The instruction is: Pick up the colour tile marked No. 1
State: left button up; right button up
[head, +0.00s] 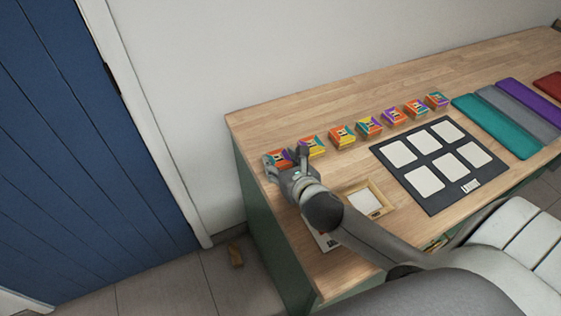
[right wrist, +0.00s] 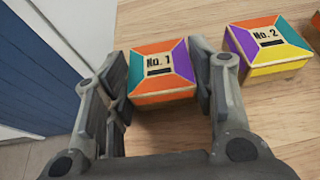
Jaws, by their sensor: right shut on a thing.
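In the head view my right gripper (head: 289,160) reaches over the worktop's left end. The tile appears level, at about the height of its neighbours. My left gripper is not in view.
The tile marked No. 2 (right wrist: 268,48) stands close to the right, with several more beyond it. A dark board (head: 428,160) with white squares and a wooden frame (head: 382,206) lie nearer. Teal, grey and purple strips (head: 497,124) lie right. A blue door (head: 70,140) is left.

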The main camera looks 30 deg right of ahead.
aim_at(281, 162)
jog(key=shift+r, duration=0.75)
jog(key=shift+w+r, duration=0.1)
jog(key=shift+r, duration=0.75)
jog(key=s+d+r+p, duration=0.6)
jog(key=s+d+r, duration=0.2)
jog(key=s, duration=0.3)
jog(key=shift+s+r, duration=0.35)
jog(key=shift+r, duration=0.5)
